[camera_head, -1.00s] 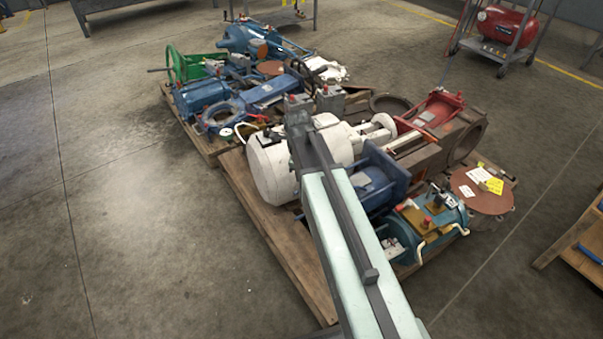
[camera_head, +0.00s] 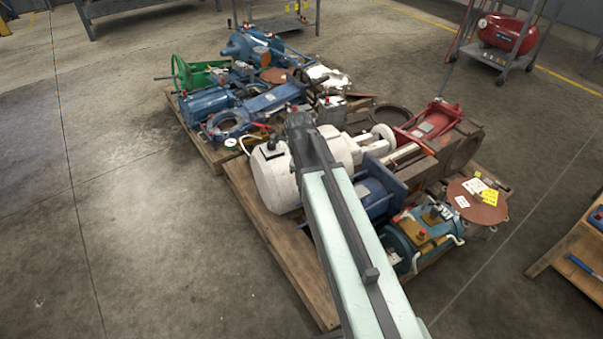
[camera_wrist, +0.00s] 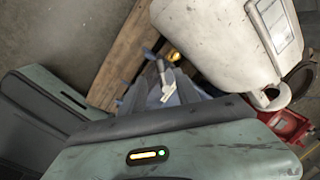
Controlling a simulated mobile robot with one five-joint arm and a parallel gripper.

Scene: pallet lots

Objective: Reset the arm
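My arm reaches from the bottom of the head view up over the near pallet (camera_head: 290,265), with its dark end in front of a white motor (camera_head: 272,178). The wrist view is partly filled by pale green and dark grey parts of my own body. Behind them the white motor (camera_wrist: 215,35) shows at the top right, with pallet boards (camera_wrist: 125,50) to its left. Nothing is seen to be held.
The near pallet also bears a blue motor (camera_head: 378,190), a teal machine (camera_head: 420,238) and a red part (camera_head: 430,120). A second loaded pallet (camera_head: 212,150) lies behind. The left floor is clear.

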